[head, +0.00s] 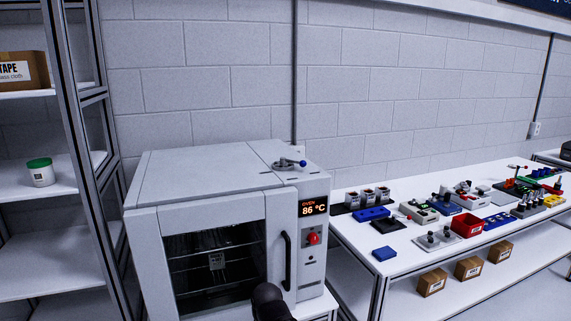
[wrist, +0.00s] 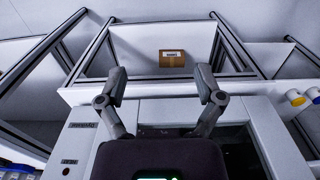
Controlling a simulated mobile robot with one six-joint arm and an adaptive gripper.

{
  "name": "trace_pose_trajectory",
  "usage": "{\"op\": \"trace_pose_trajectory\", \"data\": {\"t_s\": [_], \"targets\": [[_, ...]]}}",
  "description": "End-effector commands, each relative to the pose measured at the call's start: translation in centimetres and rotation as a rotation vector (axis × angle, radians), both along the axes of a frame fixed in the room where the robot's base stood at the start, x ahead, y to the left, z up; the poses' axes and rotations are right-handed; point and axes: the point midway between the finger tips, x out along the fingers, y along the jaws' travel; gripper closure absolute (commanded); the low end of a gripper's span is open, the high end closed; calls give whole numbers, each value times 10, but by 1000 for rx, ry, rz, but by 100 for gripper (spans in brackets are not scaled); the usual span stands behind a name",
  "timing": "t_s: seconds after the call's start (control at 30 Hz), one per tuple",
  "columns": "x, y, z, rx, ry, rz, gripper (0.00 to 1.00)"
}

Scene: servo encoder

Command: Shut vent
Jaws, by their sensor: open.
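The grey oven (head: 165,225) stands left of centre in the head view, with its glass door shut. The lever points to the right. I cannot make out the vent in the wrist view. My gripper (wrist: 162,75) is open and empty, its two fingers spread apart in the wrist view. In the head view only a dark part of my arm shows at the bottom, in front of the oven, and the fingers are hidden.
The oven display (head: 313,207) reads 86 °C, with a red knob (head: 313,238) below. A white bench (head: 400,240) with several fixtures stands at the right. A shelf rack (head: 80,150) stands at the left. The oven's top is otherwise clear. A cardboard box (wrist: 172,58) shows in the wrist view.

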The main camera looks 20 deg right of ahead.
Motion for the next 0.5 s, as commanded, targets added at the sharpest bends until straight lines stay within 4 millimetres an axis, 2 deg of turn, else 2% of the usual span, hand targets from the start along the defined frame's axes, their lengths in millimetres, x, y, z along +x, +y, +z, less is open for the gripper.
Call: {"op": "trace_pose_trajectory", "data": {"t_s": [0.27, 0.37, 0.5], "targets": [[13, -1, 14, 57, -22, 25, 30], [26, -3, 28, 118, -52, 52, 30], [53, -9, 57, 236, -127, 105, 30]]}}
